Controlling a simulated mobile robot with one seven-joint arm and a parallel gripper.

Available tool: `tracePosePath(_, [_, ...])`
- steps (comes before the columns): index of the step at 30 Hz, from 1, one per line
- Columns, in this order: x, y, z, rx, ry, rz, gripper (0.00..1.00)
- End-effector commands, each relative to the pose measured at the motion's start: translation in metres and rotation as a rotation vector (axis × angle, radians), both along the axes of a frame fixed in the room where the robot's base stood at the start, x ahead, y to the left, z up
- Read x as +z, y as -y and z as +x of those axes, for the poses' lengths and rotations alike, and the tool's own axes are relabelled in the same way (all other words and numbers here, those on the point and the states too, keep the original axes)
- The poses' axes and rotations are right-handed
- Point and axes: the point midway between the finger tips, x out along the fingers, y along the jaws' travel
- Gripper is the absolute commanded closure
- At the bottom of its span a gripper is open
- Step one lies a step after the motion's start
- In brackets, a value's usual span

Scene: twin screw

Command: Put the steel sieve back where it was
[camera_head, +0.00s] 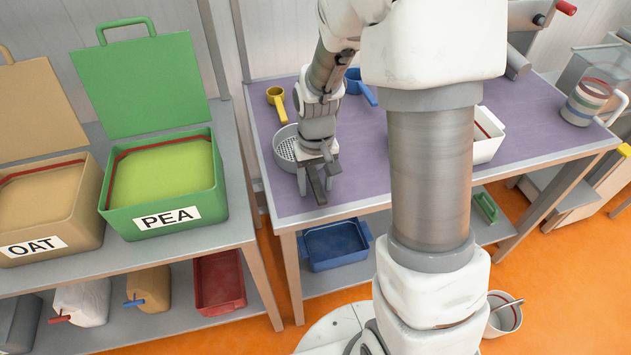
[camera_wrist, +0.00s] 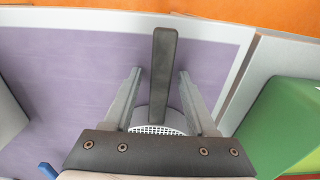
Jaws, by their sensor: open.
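The steel sieve (camera_head: 285,148) is a round grey pan with a perforated floor. It sits on the purple tabletop near the table's left front corner. Its dark handle (camera_wrist: 163,60) points toward the table's front edge. Part of its pan (camera_wrist: 158,122) shows in the wrist view, and the rest is hidden behind my gripper's body. My gripper (camera_head: 318,176) is over the handle end of the sieve. In the wrist view my gripper's fingers (camera_wrist: 159,78) are open, one on each side of the handle, with a gap on both sides.
A yellow scoop (camera_head: 277,101) and a blue scoop (camera_head: 359,86) lie behind the sieve. A white container (camera_head: 486,138) and a striped jug (camera_head: 585,100) stand to the right. The green PEA bin (camera_head: 163,219) is on the shelf unit at left. Purple tabletop (camera_head: 372,185) is clear right of my gripper.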

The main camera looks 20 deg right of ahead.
Motion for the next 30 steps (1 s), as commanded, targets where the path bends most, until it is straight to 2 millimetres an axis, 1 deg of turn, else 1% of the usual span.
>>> tracePosePath(2, [0.004,0.000,0.000,0.000,0.001,0.000,0.43])
tracePosePath(5, [0.017,0.000,0.001,0.000,0.004,0.000,0.43])
tracePosePath(8, [0.037,0.000,0.000,0.000,0.005,0.000,0.43])
tracePosePath(12, [0.069,0.000,0.000,0.000,0.007,0.000,0.43])
tracePosePath(15, [0.089,0.000,-0.001,0.000,0.005,0.000,0.43])
tracePosePath(18, [0.105,0.000,-0.001,0.000,0.004,0.000,0.43])
tracePosePath(23, [0.120,0.000,-0.002,0.000,0.002,0.000,0.43])
tracePosePath(26, [0.129,0.000,-0.005,0.000,0.013,0.001,0.43])
tracePosePath(29, [0.146,0.000,-0.014,0.000,0.048,0.002,0.43])
tracePosePath(30, [0.155,0.000,-0.020,0.000,0.068,0.002,0.43])
